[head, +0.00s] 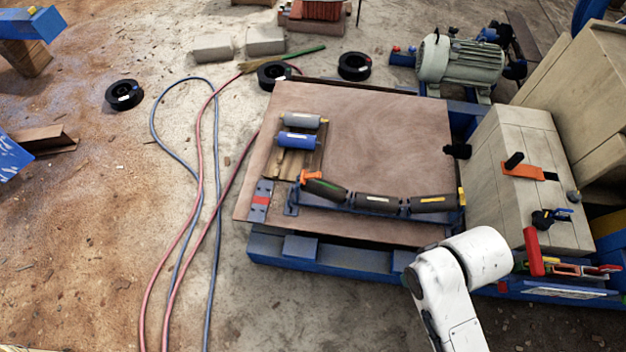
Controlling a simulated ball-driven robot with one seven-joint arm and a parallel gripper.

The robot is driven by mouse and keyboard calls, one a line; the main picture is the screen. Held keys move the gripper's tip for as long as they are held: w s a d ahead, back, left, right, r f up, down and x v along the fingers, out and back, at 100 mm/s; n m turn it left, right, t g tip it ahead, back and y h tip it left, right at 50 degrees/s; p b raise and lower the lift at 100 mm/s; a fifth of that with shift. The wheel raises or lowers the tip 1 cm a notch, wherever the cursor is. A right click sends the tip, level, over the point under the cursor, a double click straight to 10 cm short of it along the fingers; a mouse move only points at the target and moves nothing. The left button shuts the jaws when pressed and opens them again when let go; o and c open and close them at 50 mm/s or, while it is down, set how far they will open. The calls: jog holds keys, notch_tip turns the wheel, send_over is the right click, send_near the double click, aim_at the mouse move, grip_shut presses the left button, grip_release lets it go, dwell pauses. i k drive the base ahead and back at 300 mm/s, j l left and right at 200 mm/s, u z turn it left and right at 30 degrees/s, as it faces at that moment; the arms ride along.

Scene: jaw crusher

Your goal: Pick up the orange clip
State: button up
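A small orange clip (310,176) sits at the left end of the roller frame (375,205), beside the end of a dark roller (326,189). It looks small, and I cannot tell whether it is fastened to the frame. A larger flat orange piece (520,170) with a black knob lies on top of the pale wooden box at the right. My white arm shows at the lower right, but my gripper is not in view, so its opening and anything in it cannot be seen.
The roller frame stands on a brown board (390,130) over a blue base (300,252). A grey roller (300,120) and a blue roller (297,140) lie behind the clip. A motor (460,62) stands behind. Hoses (215,200) cross the floor at left.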

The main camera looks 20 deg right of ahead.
aim_at(304, 176)
jog(key=i+j, duration=1.7)
jog(key=i, duration=0.2)
